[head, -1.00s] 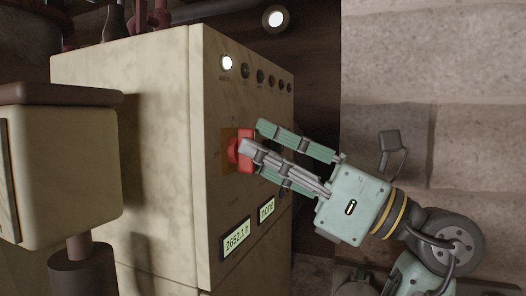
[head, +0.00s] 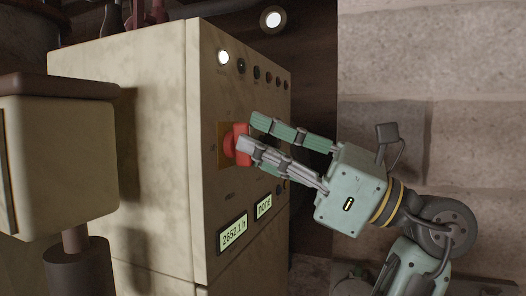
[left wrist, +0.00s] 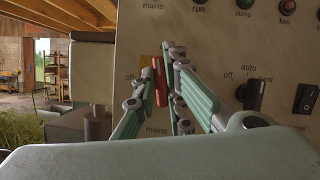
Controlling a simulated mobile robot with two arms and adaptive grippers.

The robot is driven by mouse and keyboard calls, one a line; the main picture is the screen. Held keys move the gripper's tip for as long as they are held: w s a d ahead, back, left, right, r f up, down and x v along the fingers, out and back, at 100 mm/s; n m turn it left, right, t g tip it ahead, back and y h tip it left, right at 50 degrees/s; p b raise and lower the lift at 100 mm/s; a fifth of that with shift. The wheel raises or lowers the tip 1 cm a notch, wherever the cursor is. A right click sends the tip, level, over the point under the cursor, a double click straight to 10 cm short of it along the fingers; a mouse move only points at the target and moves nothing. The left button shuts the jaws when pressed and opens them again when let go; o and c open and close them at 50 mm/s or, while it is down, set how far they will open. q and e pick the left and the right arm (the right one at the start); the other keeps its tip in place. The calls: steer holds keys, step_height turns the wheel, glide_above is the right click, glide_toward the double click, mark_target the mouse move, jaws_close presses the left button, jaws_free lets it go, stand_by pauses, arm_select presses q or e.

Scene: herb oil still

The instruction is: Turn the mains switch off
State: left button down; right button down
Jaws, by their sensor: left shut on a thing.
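The red mains switch handle (head: 242,130) sits on a yellow plate (head: 224,138) on the control cabinet's front. It stands roughly upright in the head view. In the left wrist view the handle (left wrist: 161,82) shows between the fingers, with an "off" label left of the plate and "mains" below. My left gripper (head: 248,131) reaches in from the right of the head view and is shut on the handle, one finger each side. The lower finger hides part of the handle. My right gripper is not in view.
The cabinet (head: 160,110) has a row of lamps (head: 256,73) above the switch and two displays (head: 233,233) below. In the left wrist view a black rotary knob (left wrist: 251,94) and a rocker switch (left wrist: 305,98) are right of the fingers. A beige box (head: 60,150) stands left.

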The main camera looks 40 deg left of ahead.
arm_select(q)
steer(key=n+g+h, duration=0.1)
steer(key=n+h, duration=0.1)
steer(key=n, duration=0.4)
steer(key=n+g+h+p, duration=0.1)
steer(key=n+h, duration=0.1)
steer(key=n, duration=0.4)
steer(key=n+g+h, duration=0.1)
steer(key=n+h, duration=0.1)
steer(key=n, duration=0.5)
steer(key=shift+r+g+h, duration=0.15)
steer(key=shift+g+h, duration=0.15)
steer(key=shift+h, duration=0.1)
steer(key=shift+n, duration=0.3)
steer(key=c, duration=1.8)
jaws_free()
steer(key=shift+a, duration=0.1)
steer(key=shift+s+a, duration=0.1)
steer(key=shift+a, duration=0.05)
